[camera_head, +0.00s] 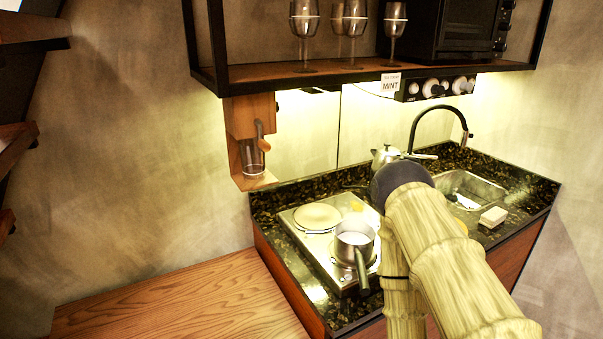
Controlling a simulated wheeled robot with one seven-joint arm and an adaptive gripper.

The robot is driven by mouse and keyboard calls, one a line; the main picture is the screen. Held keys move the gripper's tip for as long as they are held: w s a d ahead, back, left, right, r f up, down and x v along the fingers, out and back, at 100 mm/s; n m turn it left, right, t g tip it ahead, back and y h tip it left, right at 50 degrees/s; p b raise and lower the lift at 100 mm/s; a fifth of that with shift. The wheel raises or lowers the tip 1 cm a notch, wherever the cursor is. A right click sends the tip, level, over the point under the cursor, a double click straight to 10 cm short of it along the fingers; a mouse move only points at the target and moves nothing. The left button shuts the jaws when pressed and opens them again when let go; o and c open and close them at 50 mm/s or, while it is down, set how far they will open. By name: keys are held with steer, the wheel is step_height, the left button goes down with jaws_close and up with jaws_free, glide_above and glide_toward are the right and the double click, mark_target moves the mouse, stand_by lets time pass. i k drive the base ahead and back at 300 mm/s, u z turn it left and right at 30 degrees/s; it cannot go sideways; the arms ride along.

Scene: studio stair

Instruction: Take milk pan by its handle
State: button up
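The milk pan (342,252) is a small grey metal pan with a pale inside. It sits upright on the front part of the steel hob, left of my arm. Its dark handle (362,272) points toward the camera and slightly right, reaching past the hob's front area. My arm crosses the right side of the view, its bend in front of the counter and one link running down out of the frame. My gripper is not visible, so its state and its place relative to the handle cannot be seen.
The hob (307,240) has another round plate (317,216) behind the pan. A kettle (384,156), a sink (478,187) with black tap (462,122) and a sponge (493,217) are on the dark counter. A shelf (270,74) with glasses hangs above. The wooden surface (185,305) at left is clear.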

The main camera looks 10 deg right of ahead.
mark_target(349, 247)
steer(key=z, duration=2.35)
steer(key=k, duration=0.8)
steer(key=u, duration=1.3)
